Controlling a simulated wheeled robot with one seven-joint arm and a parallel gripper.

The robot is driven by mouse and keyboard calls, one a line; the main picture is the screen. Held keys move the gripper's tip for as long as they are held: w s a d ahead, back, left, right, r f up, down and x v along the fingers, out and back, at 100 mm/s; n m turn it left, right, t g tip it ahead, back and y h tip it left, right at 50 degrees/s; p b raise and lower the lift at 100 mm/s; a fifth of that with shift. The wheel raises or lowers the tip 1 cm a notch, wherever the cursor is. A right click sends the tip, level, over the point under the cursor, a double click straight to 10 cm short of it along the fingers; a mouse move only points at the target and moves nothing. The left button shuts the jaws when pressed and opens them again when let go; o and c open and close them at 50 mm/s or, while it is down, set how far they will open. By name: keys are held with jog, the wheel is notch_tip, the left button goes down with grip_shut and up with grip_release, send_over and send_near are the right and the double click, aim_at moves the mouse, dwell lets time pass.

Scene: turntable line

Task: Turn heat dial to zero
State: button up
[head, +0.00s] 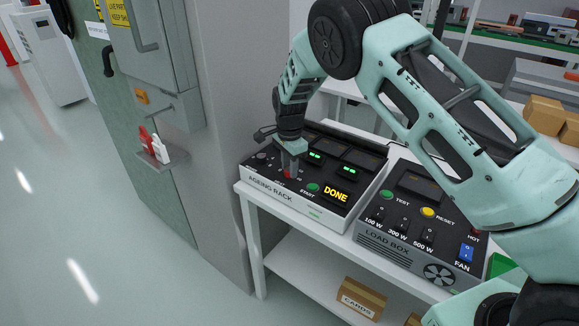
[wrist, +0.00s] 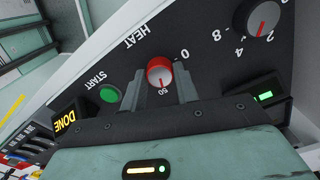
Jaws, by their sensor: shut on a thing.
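The heat dial (wrist: 159,70) is a red-rimmed knob with a light face on the black sloped panel of the ageing rack (head: 270,187). In the wrist view the word HEAT stands at its upper left, a 0 at its upper right and a 60 just below it. A thin red pointer line shows on its face and seems to point down towards the 60. My gripper (wrist: 160,90) has one finger on each side of the dial and is shut on it. In the head view my gripper (head: 289,163) reaches down to the panel and partly hides the dial.
A second dial (wrist: 263,18) with numbers sits beside the heat dial. A green START button (wrist: 109,93) and a lit yellow DONE display (head: 336,195) are close by. The load box (head: 420,218) stands to the right. A grey cabinet wall (head: 215,130) rises on the left.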

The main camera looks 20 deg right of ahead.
jog(key=n+b, duration=0.1)
jog(key=n, duration=1.2)
jog(key=shift+n+b, duration=0.35)
jog(key=shift+n, duration=0.05)
jog(key=n, duration=0.4)
jog(key=shift+n, duration=2.1)
jog(key=o, duration=1)
jog(key=shift+r, duration=0.1)
